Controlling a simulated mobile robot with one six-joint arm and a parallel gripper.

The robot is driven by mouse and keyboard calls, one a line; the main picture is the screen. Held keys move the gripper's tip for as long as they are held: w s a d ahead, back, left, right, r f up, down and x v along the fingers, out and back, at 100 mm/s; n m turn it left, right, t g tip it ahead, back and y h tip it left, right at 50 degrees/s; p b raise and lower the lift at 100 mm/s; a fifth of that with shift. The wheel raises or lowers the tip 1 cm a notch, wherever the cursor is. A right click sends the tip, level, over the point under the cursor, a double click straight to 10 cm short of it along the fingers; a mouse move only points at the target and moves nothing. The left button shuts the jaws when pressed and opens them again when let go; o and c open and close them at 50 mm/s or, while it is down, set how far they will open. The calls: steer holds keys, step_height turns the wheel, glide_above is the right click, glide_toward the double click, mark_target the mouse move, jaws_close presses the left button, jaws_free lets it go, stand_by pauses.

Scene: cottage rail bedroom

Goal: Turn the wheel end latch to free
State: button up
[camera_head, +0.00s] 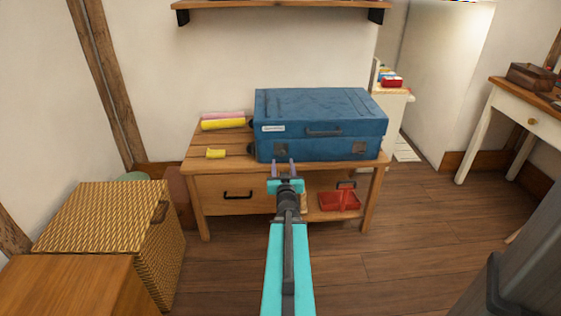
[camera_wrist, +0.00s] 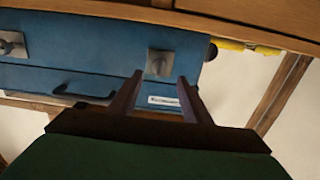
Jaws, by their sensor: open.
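A blue case (camera_head: 315,108) lies on a wooden table, its front facing me. It has two grey plate latches on the front: the left one (camera_head: 281,154) and the right one (camera_head: 361,149). In the inverted wrist view, the left latch (camera_wrist: 160,63) sits near the end with a black round wheel (camera_wrist: 211,51), and the other latch (camera_wrist: 12,43) is at the far left. My gripper (camera_head: 283,163) is open and empty, in front of the left latch. In the wrist view, its fingertips (camera_wrist: 160,77) flank the latch's lower part; contact cannot be told.
The case has a dark handle (camera_head: 323,133) and a white label (camera_head: 273,128). Yellow rolls (camera_head: 222,124) lie left of it on the table (camera_head: 235,167). A red tray (camera_head: 340,200) sits on the shelf below.

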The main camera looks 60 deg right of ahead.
mark_target(282, 153)
steer(key=shift+w+d+f+b, duration=0.15)
steer(key=shift+w+d+b, duration=0.35)
steer(key=shift+b, duration=2.25)
steer(key=shift+b+x, duration=0.45)
steer(key=shift+x, duration=2.3)
steer(key=shift+s+d, duration=0.1)
steer(key=shift+s, duration=0.05)
